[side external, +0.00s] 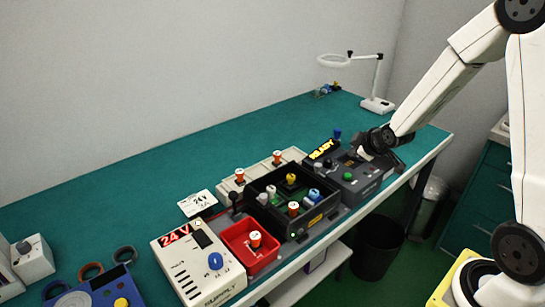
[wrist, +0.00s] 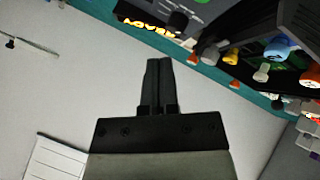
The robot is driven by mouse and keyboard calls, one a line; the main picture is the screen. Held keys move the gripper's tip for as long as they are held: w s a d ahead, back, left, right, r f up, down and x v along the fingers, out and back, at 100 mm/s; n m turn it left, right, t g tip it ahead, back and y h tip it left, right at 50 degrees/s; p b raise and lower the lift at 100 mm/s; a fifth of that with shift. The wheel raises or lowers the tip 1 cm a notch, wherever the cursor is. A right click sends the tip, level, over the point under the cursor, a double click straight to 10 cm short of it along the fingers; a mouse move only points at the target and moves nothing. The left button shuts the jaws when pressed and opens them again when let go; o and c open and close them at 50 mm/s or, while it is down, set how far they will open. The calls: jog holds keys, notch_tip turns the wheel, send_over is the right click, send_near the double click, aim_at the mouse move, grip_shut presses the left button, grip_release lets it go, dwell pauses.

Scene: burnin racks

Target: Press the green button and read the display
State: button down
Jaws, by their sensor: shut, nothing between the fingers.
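The green button (side external: 348,176) sits on the front of a dark grey tester (side external: 368,184) at the right end of the row of devices. The display (side external: 322,150) on its back left stands up and reads READY in yellow. In the wrist view, the display (wrist: 150,24) shows its yellow letters upside down at the top edge. My gripper (side external: 363,153) is above the tester, behind and to the right of the green button and apart from it. In the wrist view, my gripper's fingers (wrist: 158,62) are together and empty. I cannot make out the green button there.
Left of the tester stands a black bin (side external: 262,187) holding several coloured-capped parts. Further left are a red tray (side external: 233,233) and a white supply (side external: 172,262) showing 24 V. A beige rack (side external: 228,188) lies behind. The green bench (side external: 240,135) is clear toward the wall.

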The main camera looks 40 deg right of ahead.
aim_at(350, 176)
jog(key=shift+f, duration=2.55)
jog(key=shift+f, duration=0.9)
dwell(1.3)
jog(key=shift+r, duration=0.85)
jog(key=shift+r, duration=0.1)
jog(key=shift+r, duration=2.45)
jog(key=s+a+m+g+y, duration=0.2)
jog(key=s+a+m+g, duration=0.3)
jog(key=s+a, duration=0.8)
jog(key=a+g, duration=0.1)
jog(key=a, duration=0.2)
jog(key=shift+s+y, duration=0.35)
jog(key=shift+y, duration=0.05)
